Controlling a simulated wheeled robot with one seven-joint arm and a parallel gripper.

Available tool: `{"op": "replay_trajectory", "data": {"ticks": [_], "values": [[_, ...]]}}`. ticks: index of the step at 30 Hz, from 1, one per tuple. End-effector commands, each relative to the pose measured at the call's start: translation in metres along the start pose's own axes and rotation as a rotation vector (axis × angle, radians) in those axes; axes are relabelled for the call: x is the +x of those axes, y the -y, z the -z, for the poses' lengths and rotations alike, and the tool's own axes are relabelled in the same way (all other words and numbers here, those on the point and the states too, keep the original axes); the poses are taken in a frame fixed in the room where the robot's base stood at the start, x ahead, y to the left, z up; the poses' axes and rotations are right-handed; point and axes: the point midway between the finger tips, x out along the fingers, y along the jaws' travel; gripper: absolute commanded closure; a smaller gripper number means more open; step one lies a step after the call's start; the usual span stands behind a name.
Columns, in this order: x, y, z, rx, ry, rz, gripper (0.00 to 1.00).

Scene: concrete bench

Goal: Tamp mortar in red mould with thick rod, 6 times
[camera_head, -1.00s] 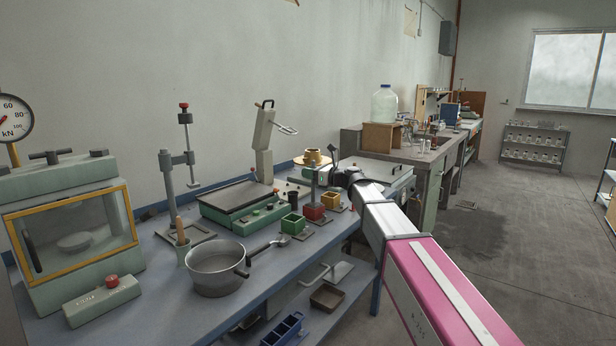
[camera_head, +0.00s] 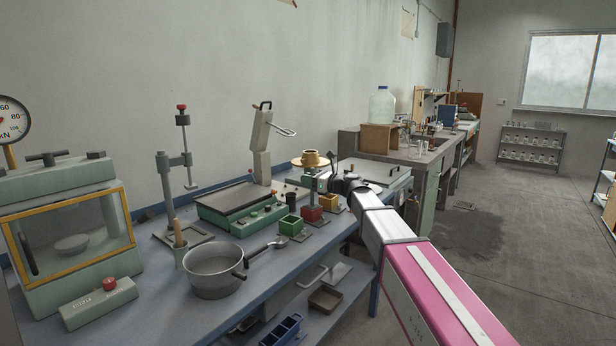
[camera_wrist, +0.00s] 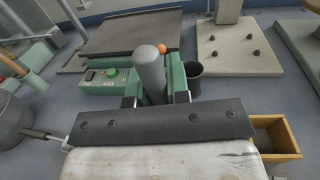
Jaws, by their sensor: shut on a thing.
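The red mould (camera_head: 312,213) stands on the bench between a green mould (camera_head: 291,225) and a yellow mould (camera_head: 328,202). My gripper (camera_head: 325,183) is above the red mould, shut on the thick grey rod (camera_wrist: 150,68). The rod looks upright between the green fingers (camera_wrist: 155,94) in the wrist view. Its lower end points down at the red mould. I cannot tell whether it touches the mortar, which is hidden. In the wrist view my gripper and wrist hide the red mould. The yellow mould shows there at the lower right (camera_wrist: 274,138).
A black cup (camera_wrist: 194,82) stands close behind my gripper. A green machine with a flat dark top (camera_head: 240,198) is to the left. A brass-coloured ring piece (camera_head: 312,159) sits behind.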

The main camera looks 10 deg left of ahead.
Motion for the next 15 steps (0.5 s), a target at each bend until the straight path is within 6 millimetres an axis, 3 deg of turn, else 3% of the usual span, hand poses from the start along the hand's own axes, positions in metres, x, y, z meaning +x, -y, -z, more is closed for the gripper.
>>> {"op": "replay_trajectory", "data": {"ticks": [7, 15], "values": [[0.005, 0.005, -0.032, -0.003, 0.001, 0.0, 1.0], [0.005, 0.005, -0.035, 0.0, 0.0, 0.0, 1.0]]}}
